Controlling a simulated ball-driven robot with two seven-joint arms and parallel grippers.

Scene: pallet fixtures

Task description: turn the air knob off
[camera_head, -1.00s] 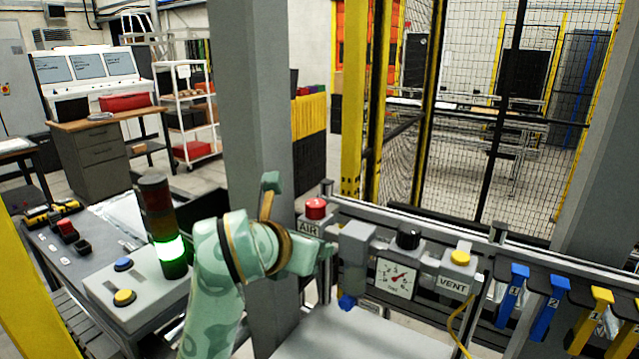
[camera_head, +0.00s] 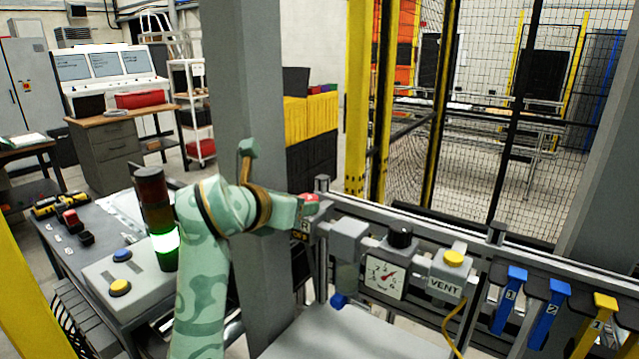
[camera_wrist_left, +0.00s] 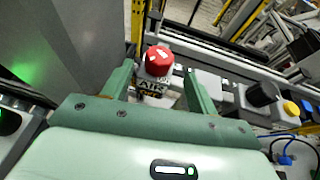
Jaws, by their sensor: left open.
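The red air knob (camera_wrist_left: 159,60) sits on top of its block with the AIR label (camera_wrist_left: 152,92), between the two fingers of my left gripper (camera_wrist_left: 160,80) in the left wrist view. The fingers are open, one on each side, and the knob stands a little beyond their tips. In the head view my left gripper (camera_head: 308,214) is at the knob (camera_head: 311,197), covering most of it and part of the label. A white mark shows on the knob's top. My right gripper does not show.
Right of the knob on the rail are a gauge (camera_head: 384,277), a black knob (camera_head: 400,237) and a VENT block with a yellow button (camera_head: 453,257). Blue handles (camera_head: 510,300) hang further right. A grey post (camera_head: 245,90) stands close behind my left arm.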

